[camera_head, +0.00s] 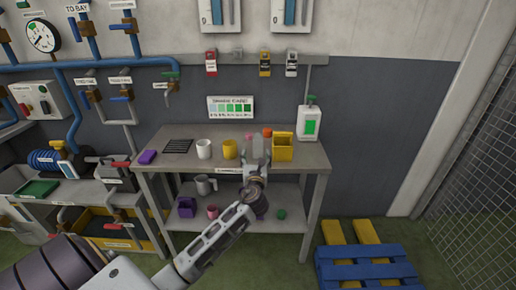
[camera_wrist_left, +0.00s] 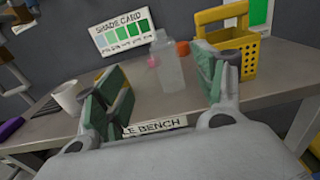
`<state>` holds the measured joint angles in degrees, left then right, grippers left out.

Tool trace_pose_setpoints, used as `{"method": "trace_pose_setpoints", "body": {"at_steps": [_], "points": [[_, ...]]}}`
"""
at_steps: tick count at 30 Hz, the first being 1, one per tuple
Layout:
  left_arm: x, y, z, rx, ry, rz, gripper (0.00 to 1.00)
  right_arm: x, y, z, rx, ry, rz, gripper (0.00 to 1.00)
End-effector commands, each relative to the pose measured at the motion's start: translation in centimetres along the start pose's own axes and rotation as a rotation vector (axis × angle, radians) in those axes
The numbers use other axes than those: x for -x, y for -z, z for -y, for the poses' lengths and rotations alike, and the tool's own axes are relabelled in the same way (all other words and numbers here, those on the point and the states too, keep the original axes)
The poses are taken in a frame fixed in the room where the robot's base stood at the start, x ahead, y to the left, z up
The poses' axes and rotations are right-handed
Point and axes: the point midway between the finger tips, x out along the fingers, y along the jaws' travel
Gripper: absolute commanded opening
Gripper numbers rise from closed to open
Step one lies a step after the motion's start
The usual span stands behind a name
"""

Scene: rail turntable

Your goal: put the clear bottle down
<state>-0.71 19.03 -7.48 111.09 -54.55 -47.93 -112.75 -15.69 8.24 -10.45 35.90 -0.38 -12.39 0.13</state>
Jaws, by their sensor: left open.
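The clear bottle (camera_wrist_left: 169,70) stands upright on the bench top (camera_wrist_left: 270,88) in the left wrist view, a pale see-through bottle with a narrow neck. My left gripper (camera_wrist_left: 158,80) is open, with one green-padded finger on each side of the bottle in that picture. Gaps show between the bottle and both fingers; I cannot tell how far past the fingertips it stands. In the head view my left gripper (camera_head: 257,150) is over the bench's front middle, and I cannot make out the bottle there. My right gripper is not in view.
On the bench are a yellow basket (camera_head: 283,150) at right, a yellow mug (camera_head: 229,149), a white mug (camera_head: 204,149), a purple block (camera_head: 147,157), and small pink (camera_head: 249,136) and orange (camera_head: 267,132) items behind. A blue pallet (camera_head: 365,268) lies on the floor at right.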

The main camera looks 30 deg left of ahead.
Motion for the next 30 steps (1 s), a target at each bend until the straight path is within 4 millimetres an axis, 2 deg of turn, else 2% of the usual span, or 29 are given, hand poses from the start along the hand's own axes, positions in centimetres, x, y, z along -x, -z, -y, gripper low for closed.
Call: {"method": "trace_pose_setpoints", "body": {"at_steps": [9,14,30], "points": [[0.0,0.0,0.0,-0.004,0.0,0.0,0.7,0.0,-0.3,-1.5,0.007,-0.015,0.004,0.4],[-0.4,0.0,0.0,-0.004,0.0,0.0,0.7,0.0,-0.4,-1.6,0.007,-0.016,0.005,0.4],[-5.3,0.0,0.0,-0.003,-0.001,0.001,0.7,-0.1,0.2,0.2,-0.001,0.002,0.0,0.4]]}}
